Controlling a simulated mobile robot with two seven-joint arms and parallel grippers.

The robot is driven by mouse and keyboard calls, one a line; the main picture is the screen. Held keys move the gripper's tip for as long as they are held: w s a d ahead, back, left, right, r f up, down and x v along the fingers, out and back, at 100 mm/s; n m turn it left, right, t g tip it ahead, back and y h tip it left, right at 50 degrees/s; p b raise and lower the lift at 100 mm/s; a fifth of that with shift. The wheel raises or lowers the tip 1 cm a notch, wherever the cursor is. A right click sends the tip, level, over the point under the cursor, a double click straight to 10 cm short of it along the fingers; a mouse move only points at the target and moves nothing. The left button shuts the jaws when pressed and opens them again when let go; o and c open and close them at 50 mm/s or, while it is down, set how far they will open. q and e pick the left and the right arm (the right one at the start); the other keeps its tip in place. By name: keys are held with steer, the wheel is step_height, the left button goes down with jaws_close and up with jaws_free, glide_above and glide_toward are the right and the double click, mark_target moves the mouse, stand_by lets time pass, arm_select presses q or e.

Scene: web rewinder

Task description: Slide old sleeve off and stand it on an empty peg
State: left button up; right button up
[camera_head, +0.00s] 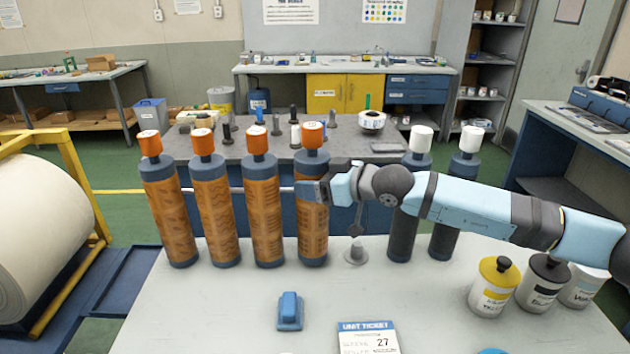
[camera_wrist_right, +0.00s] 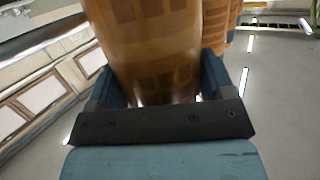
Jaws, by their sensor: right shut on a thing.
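My right gripper (camera_head: 312,190) reaches in from the right and is shut on the rightmost orange-brown patterned sleeve (camera_head: 314,230). This sleeve is upright, with dark blue ends and an orange cap. In the right wrist view the sleeve (camera_wrist_right: 155,50) fills the space between the two blue fingers of the gripper (camera_wrist_right: 155,90). Its foot is level with its neighbours; I cannot tell whether it touches the table. Just to its right, a bare peg (camera_head: 356,252) with a pale round base stands on the table, its upper part partly behind my arm. My left gripper is out of view.
Three similar orange-capped sleeves (camera_head: 210,215) stand to the left. Two dark, white-capped sleeves (camera_head: 403,235) stand behind my right arm. Lidded pots (camera_head: 494,288) are at the right, a blue object (camera_head: 290,312) and a ticket (camera_head: 368,338) in front. The table (camera_head: 210,310) is clear at front left.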

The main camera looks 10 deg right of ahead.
stand_by(0.4)
steer(key=o, duration=1)
steer(key=shift+o, duration=0.2)
steer(key=v, duration=1.3)
steer(key=shift+s+d, duration=0.25)
steer(key=shift+s, duration=0.05)
steer(key=shift+s, duration=0.1)
